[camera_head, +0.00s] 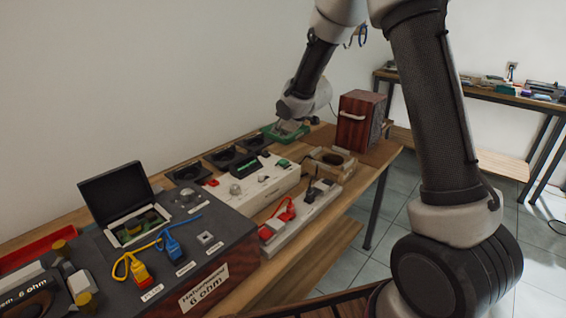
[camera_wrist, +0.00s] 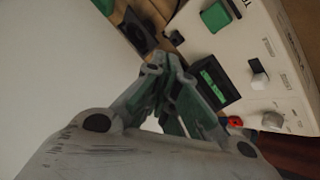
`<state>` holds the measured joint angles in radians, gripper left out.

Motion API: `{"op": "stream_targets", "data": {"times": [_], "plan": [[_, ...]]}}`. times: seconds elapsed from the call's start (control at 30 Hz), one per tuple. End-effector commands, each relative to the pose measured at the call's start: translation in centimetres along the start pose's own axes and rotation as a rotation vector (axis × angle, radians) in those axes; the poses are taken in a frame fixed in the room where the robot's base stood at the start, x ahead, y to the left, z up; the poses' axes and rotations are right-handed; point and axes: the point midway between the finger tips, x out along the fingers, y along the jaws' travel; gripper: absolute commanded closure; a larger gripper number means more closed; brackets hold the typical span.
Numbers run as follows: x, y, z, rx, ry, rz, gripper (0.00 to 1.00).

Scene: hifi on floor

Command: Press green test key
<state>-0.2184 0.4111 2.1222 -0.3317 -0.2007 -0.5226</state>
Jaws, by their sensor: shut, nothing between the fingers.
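The green test key (camera_wrist: 216,16) is a square green button on the pale panel of a white device, at the top of the wrist view. In the head view it is the small green patch (camera_head: 283,162) at the far end of the white device (camera_head: 262,185). My gripper (camera_wrist: 168,66) is shut and empty in the wrist view. Its tips appear below and left of the key, apart from it in the picture; the height gap cannot be told. In the head view my gripper (camera_head: 288,127) is small, beyond the white device, by a green tray (camera_head: 272,134).
A black display with a green screen (camera_wrist: 211,80) and knobs share the panel. A wooden cabinet (camera_head: 358,122) stands at the back right of the bench. A power strip (camera_head: 300,215) with red plugs lies in front. A dark speaker tester box (camera_head: 185,240) stands nearer.

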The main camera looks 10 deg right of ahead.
Motion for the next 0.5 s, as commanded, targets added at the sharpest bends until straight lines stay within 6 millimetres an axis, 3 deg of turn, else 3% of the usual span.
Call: {"op": "stream_targets", "data": {"times": [0.5], "plan": [[4.7, -3.4, 3.4, 0.0, -0.002, -0.001, 1.0]]}}
